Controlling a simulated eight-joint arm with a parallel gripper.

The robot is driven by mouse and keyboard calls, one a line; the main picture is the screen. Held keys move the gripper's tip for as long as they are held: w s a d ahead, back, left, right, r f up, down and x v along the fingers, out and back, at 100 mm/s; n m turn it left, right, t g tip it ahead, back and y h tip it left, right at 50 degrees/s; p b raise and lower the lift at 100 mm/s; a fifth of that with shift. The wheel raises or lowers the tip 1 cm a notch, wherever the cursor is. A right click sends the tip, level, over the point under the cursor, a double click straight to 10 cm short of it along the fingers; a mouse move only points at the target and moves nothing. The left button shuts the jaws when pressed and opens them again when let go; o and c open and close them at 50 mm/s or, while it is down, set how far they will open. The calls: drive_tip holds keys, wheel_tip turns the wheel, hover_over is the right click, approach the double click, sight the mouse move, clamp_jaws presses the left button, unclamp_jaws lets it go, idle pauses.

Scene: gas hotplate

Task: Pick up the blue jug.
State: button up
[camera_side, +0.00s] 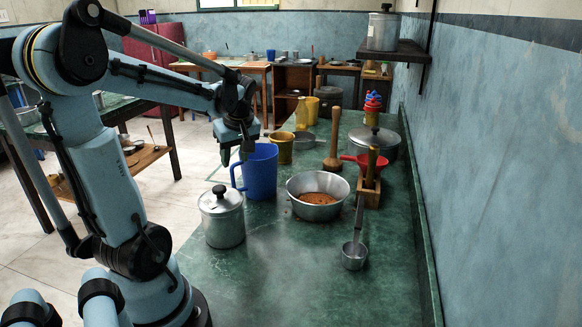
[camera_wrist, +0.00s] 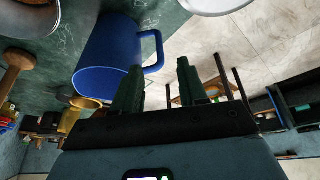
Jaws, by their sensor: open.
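The blue jug (camera_side: 261,172) stands upright on the green counter (camera_side: 290,270), left of a metal bowl. Its handle points left in the side view. My gripper (camera_side: 235,153) is above and beside the jug's rim at its handle side. In the wrist view the jug (camera_wrist: 108,58) shows its side, rim and handle (camera_wrist: 154,50). My gripper's two fingers (camera_wrist: 158,85) are apart there, just beyond the rim and handle. Nothing shows between them. I cannot tell whether a finger touches the jug.
A lidded metal canister (camera_side: 222,217) stands in front of the jug. A metal bowl with brown contents (camera_side: 318,195) is to its right. A yellow mug (camera_side: 281,148) is behind it. A ladle (camera_side: 354,252) lies farther right. The front of the counter is clear.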

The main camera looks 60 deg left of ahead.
sight(233, 178)
drive_tip(key=shift+x, duration=4.55)
drive_tip(key=shift+d, duration=0.1)
drive_tip(key=shift+c, duration=0.3)
clamp_jaws()
